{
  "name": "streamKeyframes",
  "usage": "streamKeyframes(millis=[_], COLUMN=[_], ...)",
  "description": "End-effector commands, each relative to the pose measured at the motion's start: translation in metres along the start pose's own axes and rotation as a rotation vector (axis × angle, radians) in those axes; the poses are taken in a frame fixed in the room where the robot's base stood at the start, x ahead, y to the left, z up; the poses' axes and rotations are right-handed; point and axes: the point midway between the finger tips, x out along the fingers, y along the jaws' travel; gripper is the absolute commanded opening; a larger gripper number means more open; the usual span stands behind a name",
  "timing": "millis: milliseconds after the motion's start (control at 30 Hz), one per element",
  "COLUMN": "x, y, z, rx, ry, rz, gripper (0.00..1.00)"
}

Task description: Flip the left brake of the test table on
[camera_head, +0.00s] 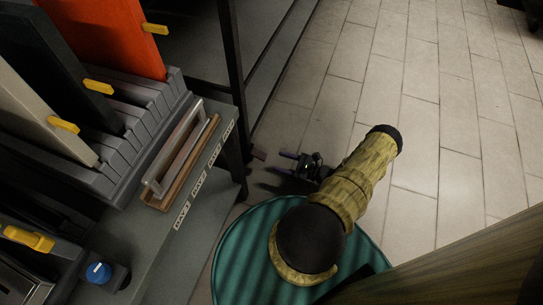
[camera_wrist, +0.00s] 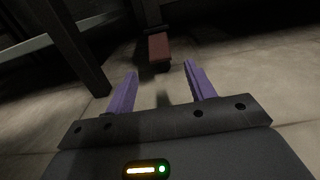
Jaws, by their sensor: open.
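A small reddish-brown pedal (camera_head: 258,154), which looks like the brake, sits low near the floor by a dark leg of the test table (camera_head: 165,258). The pedal (camera_wrist: 158,46) shows in the wrist view straight ahead, beyond the fingertips and about midway between them. My gripper (camera_head: 281,163) is low near the floor, right of the table leg. Its two purple fingers (camera_wrist: 160,69) are open and empty, with a gap between them and the pedal. The pedal's mount is dark and hard to make out.
The dark table leg (camera_wrist: 74,50) stands left of my gripper. Above, the table carries a slotted grey rack with upright panels (camera_head: 105,30), a metal handle (camera_head: 178,150) and a blue knob (camera_head: 98,271). Tiled floor (camera_head: 420,110) is open to the right.

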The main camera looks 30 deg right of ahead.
Motion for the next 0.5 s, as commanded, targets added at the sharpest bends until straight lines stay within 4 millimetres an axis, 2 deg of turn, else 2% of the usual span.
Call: streamKeyframes(millis=[300,500], x=[-0.065,-0.093], y=[0.0,0.0], z=[0.002,0.001], rx=[-0.001,-0.001], ry=[0.001,0.0], rz=[-0.002,-0.002], gripper=[0.55,0.55])
